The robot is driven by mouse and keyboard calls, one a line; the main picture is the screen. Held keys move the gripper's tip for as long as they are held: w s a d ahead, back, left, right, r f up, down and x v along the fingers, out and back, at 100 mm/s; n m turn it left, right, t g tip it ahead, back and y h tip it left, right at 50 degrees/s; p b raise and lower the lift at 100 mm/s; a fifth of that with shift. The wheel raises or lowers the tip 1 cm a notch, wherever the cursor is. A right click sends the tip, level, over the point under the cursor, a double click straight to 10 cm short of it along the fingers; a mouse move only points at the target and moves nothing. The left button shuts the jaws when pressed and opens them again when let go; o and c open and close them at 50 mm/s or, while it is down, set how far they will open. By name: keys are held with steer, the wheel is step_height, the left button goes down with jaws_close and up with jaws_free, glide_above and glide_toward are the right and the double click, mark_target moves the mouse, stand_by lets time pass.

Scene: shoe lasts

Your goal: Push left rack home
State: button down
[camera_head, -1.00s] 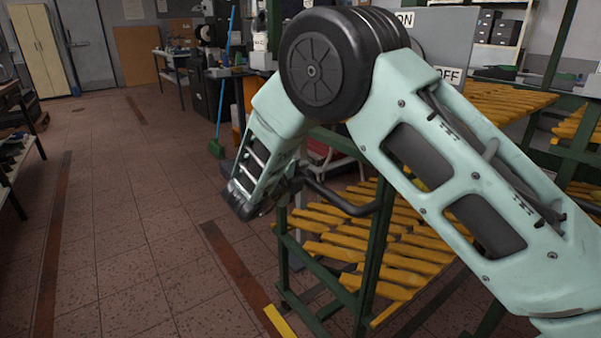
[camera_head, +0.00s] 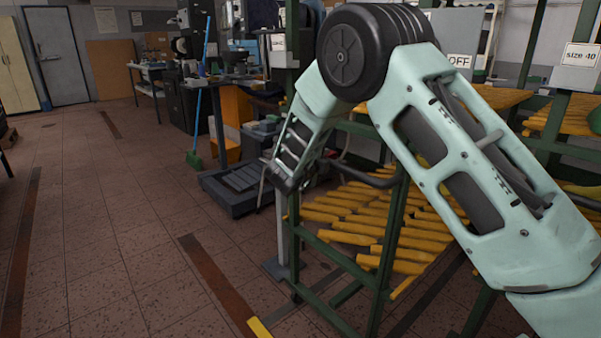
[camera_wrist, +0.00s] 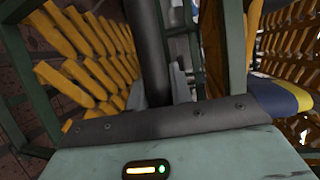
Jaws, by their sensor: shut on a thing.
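The left rack is a green-framed trolley (camera_head: 392,250) carrying tiers of yellow shoe lasts (camera_head: 350,239). It stands on the tiled floor at the right of centre in the head view. A black bar handle (camera_head: 372,179) juts from its near post. My gripper (camera_head: 306,180) is at the handle's left end, shut on it; the fingers are mostly hidden by the wrist. In the wrist view the dark handle (camera_wrist: 149,45) runs straight away from the gripper, with yellow lasts (camera_wrist: 88,62) on the left and a green post (camera_wrist: 233,50) on the right.
A yellow floor mark (camera_head: 259,327) and a brown floor strip (camera_head: 212,275) lie in front of the rack. A "size 40" sign (camera_head: 581,56) hangs at right. The floor at left is clear.

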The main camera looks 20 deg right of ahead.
steer(key=w+d+b, duration=0.1)
steer(key=w+d, duration=0.3)
steer(key=d, duration=0.9)
steer(key=w+d+b, duration=0.2)
steer(key=w+d, duration=0.2)
steer(key=d, duration=1)
steer(key=shift+w+b, duration=0.3)
steer(key=shift+w, duration=0.05)
steer(key=shift+d+r, duration=0.1)
steer(key=shift+r, duration=0.05)
steer(key=c, duration=1.3)
jaws_free()
steer(key=shift+d, duration=0.1)
steer(key=shift+o, duration=0.2)
steer(key=shift+w, duration=0.1)
steer(key=v, duration=1.7)
steer(key=shift+a+p, duration=0.25)
steer(key=shift+p, duration=0.1)
